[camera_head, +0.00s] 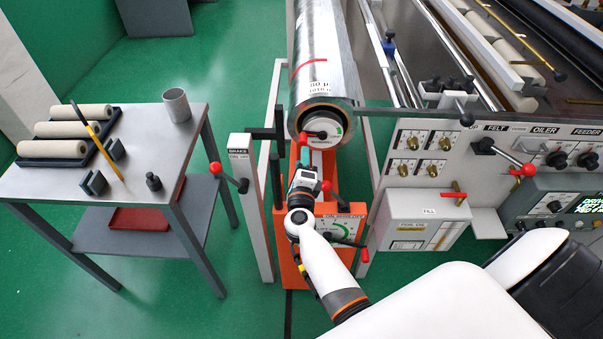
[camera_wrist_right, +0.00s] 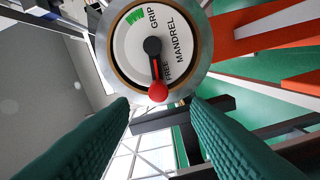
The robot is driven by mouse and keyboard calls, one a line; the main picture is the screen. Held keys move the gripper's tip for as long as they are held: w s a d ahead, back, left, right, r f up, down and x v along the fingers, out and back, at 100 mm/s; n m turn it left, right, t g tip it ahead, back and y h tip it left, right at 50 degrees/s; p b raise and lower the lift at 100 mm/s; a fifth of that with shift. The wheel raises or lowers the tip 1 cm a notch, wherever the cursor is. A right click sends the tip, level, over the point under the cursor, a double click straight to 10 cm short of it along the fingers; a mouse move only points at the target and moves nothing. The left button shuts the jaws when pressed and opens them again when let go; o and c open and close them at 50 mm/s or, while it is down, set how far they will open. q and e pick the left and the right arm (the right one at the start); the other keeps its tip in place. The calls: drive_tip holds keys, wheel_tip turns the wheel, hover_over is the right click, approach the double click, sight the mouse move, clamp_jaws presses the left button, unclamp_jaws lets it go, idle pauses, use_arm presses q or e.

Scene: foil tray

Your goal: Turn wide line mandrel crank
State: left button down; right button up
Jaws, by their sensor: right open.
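The wide line mandrel (camera_head: 321,117) shows as the round end face of the big foil roll (camera_head: 322,50) in the head view. In the right wrist view its dial (camera_wrist_right: 130,48) reads GRIP, FREE and MANDREL, with a green patch by GRIP. Its crank (camera_wrist_right: 153,62) has a dark hub and a red knob (camera_wrist_right: 158,92), which lies at the FREE side. My right gripper (camera_wrist_right: 160,103) is open, its two teal fingers apart on either side below the knob. I see no contact with the knob. In the head view my right gripper (camera_head: 315,153) is just below the mandrel face. My left gripper is not in view.
An orange lift stand (camera_head: 289,262) is below the roll. A grey brake post (camera_head: 252,220) with a red-knobbed lever stands left of it. A control panel (camera_head: 408,170) with knobs and levers is close on the right. A metal table (camera_head: 185,145) with rolls stands left.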

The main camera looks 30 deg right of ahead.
drive_tip(key=shift+v, duration=2.2)
drive_tip(key=s+a+f+n+g+y, duration=0.25)
drive_tip(key=s+a+f+n, duration=0.35)
drive_tip(key=f, duration=0.5)
drive_tip(key=s+a+f+n+g+y, duration=0.1)
drive_tip(key=s+f+n+y, duration=0.3)
drive_tip(key=f+n, duration=0.45)
drive_tip(key=s+a+f+n+g+y, duration=0.1)
drive_tip(key=s+a+f+n+y, duration=0.35)
drive_tip(key=f, duration=0.85)
drive_tip(key=s+d+f+n+g, duration=0.2)
drive_tip(key=s+f, duration=0.3)
drive_tip(key=s, duration=0.5)
drive_tip(key=s+d+f+n+g+h, duration=0.1)
drive_tip(key=s+f+n+g, duration=0.3)
drive_tip(key=s, duration=0.6)
drive_tip(key=s+d+f+n+g+b, duration=0.1)
drive_tip(key=s+d+f+n+g, duration=0.2)
drive_tip(key=s, duration=0.7)
wheel_tip(320, 180, down, 3)
drive_tip(key=shift+s+d+r+n+g, duration=0.2)
drive_tip(key=shift+d+n+g, duration=0.15)
drive_tip(key=shift+n, duration=0.55)
